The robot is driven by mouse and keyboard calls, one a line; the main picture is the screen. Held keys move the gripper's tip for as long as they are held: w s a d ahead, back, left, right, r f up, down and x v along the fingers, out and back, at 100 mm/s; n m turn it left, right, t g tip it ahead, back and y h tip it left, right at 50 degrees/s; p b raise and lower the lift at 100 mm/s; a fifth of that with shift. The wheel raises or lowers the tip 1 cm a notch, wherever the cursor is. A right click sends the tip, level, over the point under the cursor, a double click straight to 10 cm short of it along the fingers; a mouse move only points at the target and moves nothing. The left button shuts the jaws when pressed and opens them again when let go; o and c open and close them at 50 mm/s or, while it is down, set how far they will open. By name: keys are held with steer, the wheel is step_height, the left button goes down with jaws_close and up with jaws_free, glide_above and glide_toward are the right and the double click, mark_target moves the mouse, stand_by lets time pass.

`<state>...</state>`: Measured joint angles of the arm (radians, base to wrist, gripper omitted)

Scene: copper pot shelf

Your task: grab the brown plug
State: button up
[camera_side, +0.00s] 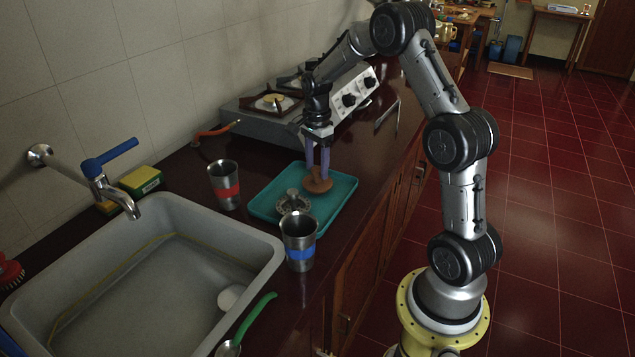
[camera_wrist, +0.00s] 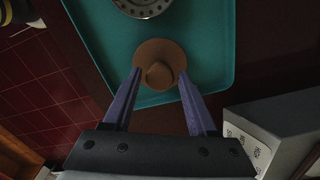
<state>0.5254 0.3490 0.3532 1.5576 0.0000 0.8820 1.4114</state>
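The brown plug (camera_side: 319,184) is a round disc with a small knob on top, lying in the teal tray (camera_side: 341,194). In the wrist view, the plug (camera_wrist: 160,52) lies between and just beyond the fingertips. My gripper (camera_side: 317,172) points down over the plug with its two purple fingers apart. In the wrist view, my gripper (camera_wrist: 159,75) is open, with one fingertip on each side of the knob. The tips overlap the disc's edges in that view; I cannot tell whether they touch it.
A metal strainer (camera_side: 294,204) sits in the tray beside the plug. A red-banded cup (camera_side: 225,186) and a blue-banded cup (camera_side: 299,243) stand near the tray. The sink (camera_side: 245,247) is at left, and a stove (camera_side: 262,122) stands behind the tray.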

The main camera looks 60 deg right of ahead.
jaws_close()
steer(key=shift+r, duration=0.1)
stand_by(0.3)
